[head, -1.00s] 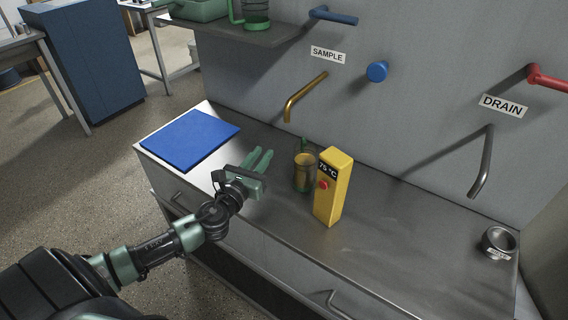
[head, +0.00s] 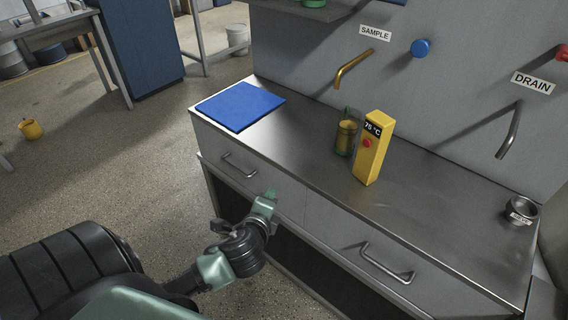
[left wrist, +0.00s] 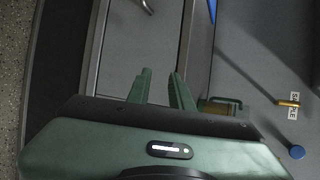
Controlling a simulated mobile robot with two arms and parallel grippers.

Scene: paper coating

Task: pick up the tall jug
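A clear jug (head: 346,137) with a green handle and amber liquid stands upright on the steel bench, beside and partly behind the yellow 75 °C unit (head: 373,150). It also shows in the left wrist view (left wrist: 222,107), right of the fingers and partly hidden by my gripper body. My left gripper (head: 271,192) is in front of the bench's drawer fronts, apart from the jug. In the left wrist view its two fingers (left wrist: 160,74) are apart with nothing between them. My right gripper is not in view.
A blue mat (head: 240,106) lies on the bench's left end. A small metal cup (head: 521,211) stands at the right end. A brass sample spout (head: 352,68) and a steel drain spout (head: 510,132) project from the wall. Drawer handles (head: 388,264) stick out in front.

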